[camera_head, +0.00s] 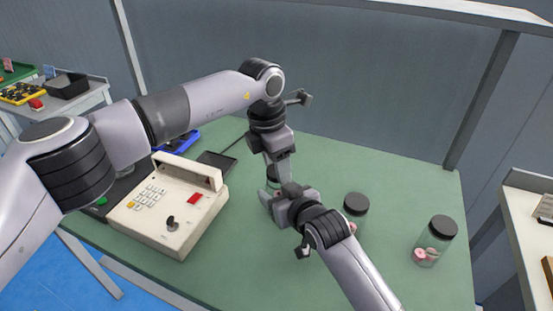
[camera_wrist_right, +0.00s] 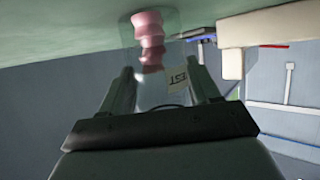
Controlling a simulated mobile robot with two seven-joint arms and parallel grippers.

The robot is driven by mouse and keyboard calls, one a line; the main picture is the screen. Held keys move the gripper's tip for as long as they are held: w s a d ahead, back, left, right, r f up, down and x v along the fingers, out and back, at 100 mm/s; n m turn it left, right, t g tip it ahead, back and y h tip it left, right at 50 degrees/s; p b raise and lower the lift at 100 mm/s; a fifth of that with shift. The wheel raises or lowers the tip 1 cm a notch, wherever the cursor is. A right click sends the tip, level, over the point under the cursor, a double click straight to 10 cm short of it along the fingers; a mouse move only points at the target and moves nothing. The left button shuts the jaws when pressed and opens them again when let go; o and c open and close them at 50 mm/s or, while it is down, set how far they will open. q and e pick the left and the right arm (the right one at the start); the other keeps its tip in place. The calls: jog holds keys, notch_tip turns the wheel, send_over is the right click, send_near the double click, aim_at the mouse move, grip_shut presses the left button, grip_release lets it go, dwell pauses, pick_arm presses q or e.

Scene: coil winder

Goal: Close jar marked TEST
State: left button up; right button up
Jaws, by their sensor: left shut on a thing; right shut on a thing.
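The jar marked TEST shows in the right wrist view (camera_wrist_right: 150,42) as clear glass with pink pieces inside. My left gripper (camera_head: 277,165) points down from above and is shut on a dark lid (camera_head: 273,183) at the top of the jar. The grippers hide most of jar and lid in the head view, so I cannot tell how the lid sits.
Two other jars with dark lids stand to the right, one near my right forearm (camera_head: 355,206) and one further right (camera_head: 436,238) with pink pieces. A beige coil winder (camera_head: 170,205) stands left on the green table (camera_head: 320,155). Side tables flank it.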

pick_arm(q)
jog(key=shift+f, duration=0.55)
dwell(0.4)
jog(key=m, duration=0.3)
jog(key=shift+w+m+g, duration=0.1)
jog(key=shift+m+g, duration=0.2)
jog(key=m, duration=0.3)
jog(key=shift+m, duration=0.4)
jog(key=m+g, duration=0.1)
jog(key=m, duration=0.3)
jog(key=shift+w, duration=0.15)
jog(key=shift+m, duration=1.2)
jog(key=o, duration=1)
